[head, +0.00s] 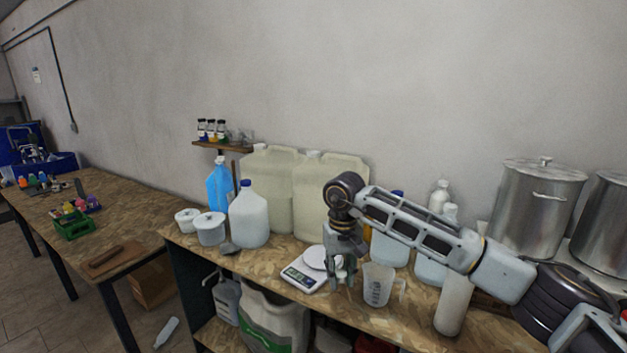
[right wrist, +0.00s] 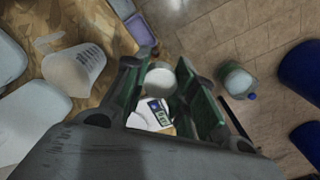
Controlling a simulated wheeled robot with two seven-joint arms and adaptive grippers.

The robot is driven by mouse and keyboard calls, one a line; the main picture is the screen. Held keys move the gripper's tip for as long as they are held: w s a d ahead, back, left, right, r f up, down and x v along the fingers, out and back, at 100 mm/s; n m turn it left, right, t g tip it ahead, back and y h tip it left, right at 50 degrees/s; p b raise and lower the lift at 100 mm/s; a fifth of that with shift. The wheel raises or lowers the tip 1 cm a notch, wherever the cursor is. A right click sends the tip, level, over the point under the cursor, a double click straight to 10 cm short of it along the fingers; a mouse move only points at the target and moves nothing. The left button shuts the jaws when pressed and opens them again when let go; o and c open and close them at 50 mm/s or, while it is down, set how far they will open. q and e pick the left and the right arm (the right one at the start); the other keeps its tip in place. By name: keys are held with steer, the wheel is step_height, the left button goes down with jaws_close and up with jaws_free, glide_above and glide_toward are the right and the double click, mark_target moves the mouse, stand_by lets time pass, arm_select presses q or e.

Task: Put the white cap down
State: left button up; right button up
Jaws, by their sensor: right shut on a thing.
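My right gripper (head: 343,278) points down over the bench, just right of the kitchen scale. It is shut on the white cap, a small pale piece that is mostly hidden by the fingers in the head view. In the right wrist view a white round shape, apparently the cap (right wrist: 160,75), shows between the green-lined fingers (right wrist: 163,82). The white scale (head: 303,276) has a round plate and a small display, and part of it also shows below the cap in the right wrist view (right wrist: 147,118). My left gripper is not in view.
A clear measuring jug (head: 377,287) stands close right of the gripper. White tubs (head: 210,232), a white jug (head: 248,220) and large pale canisters (head: 268,190) stand to the left and behind. Steel pots (head: 538,205) are at right. The bench's front edge is close to the scale.

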steer(key=s+d+f+m, duration=0.1)
steer(key=s+d+f, duration=0.1)
steer(key=d+f, duration=0.5)
steer(key=s+d+f+m, duration=0.1)
steer(key=s+d+f, duration=0.2)
steer(key=d+f, duration=0.5)
steer(key=shift+s+f, duration=0.15)
steer(key=shift+f, duration=0.05)
steer(key=shift+d, duration=0.25)
